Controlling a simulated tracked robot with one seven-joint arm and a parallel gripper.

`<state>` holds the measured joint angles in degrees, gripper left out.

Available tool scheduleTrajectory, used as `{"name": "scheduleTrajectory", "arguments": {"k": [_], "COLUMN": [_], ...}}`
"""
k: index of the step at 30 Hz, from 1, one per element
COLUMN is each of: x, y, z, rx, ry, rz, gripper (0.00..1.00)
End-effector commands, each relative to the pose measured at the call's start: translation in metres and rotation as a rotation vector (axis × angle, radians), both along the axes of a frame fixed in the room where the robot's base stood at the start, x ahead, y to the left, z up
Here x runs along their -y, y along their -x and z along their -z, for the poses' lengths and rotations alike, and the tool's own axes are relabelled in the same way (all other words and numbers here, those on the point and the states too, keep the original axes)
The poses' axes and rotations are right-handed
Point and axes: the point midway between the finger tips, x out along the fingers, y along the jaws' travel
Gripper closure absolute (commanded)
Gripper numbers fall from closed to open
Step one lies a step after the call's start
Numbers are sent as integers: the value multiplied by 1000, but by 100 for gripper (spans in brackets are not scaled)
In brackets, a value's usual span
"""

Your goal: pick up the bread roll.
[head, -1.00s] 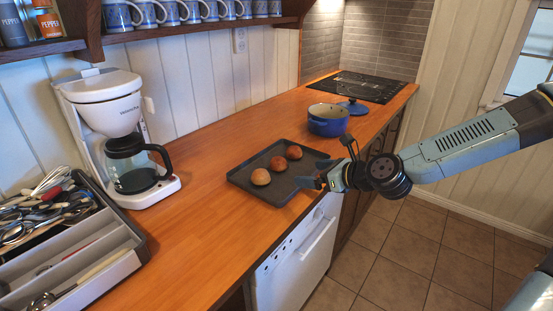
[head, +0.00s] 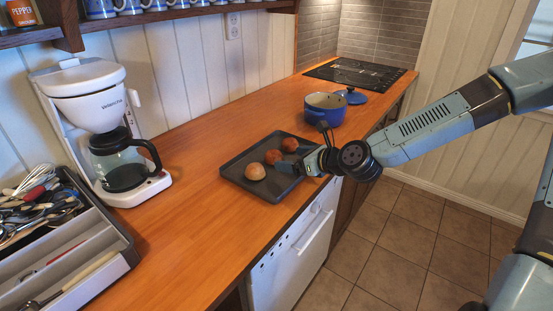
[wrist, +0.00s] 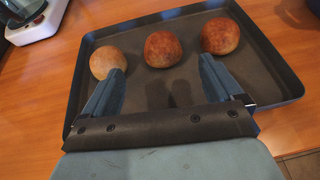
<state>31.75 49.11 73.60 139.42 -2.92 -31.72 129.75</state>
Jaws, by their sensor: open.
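Three bread rolls lie in a row on a dark tray (head: 232,173). In the head view they are a pale tan roll (head: 255,172), a middle brown roll (head: 273,157) and a darker roll (head: 289,145). The wrist view shows the pale roll (wrist: 103,62) at left, the middle roll (wrist: 163,49) and the dark roll (wrist: 220,36) at right. My gripper (wrist: 162,66) is open and empty over the tray's near side. Its fingers are spread wider than the middle roll and point toward it, with the roll beyond the gap between them.
A blue pot (head: 325,110) with its lid (head: 352,96) beside it stands behind the tray, before the cooktop (head: 360,74). A coffee maker (head: 95,120) and a utensil tray (head: 75,255) are at left. The counter left of the dark tray is clear.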

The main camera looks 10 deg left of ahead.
Motion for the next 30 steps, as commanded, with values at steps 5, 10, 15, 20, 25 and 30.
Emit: {"name": "scheduleTrajectory", "arguments": {"k": [5,10,15,20,25,30], "x": [-11,-15,-25,-40,-52,-57], "y": [-5,-7,-12,-20,-27,-30], "z": [5,6,9,14,20,23], "rx": [0,2,2,3,2,1], "ry": [0,0,0,0,0,0], "rz": [-1,-1,-1,-2,-2,0], "gripper": [7,7,7,7,7,7]}}
